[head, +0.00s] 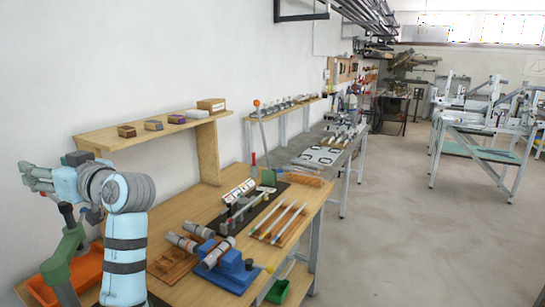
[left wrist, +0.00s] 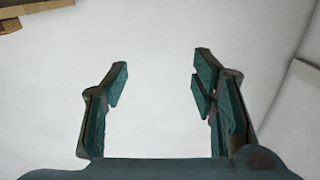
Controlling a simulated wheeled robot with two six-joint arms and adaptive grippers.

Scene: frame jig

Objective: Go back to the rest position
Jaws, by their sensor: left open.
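My left gripper (head: 38,178) is raised at the left of the head view, above the near end of the wooden workbench (head: 222,200). It points left, towards the white wall. In the left wrist view the left gripper (left wrist: 160,85) has its fingers wide apart, with nothing between them but the pale wall behind. My right gripper is in neither view.
A wooden shelf (head: 205,152) with small blocks stands behind the arm. The bench carries an orange bin (head: 88,268), a blue clamp fixture (head: 229,268), grey cylinders and a rack of rods (head: 278,222). Open floor (head: 390,250) lies to the right.

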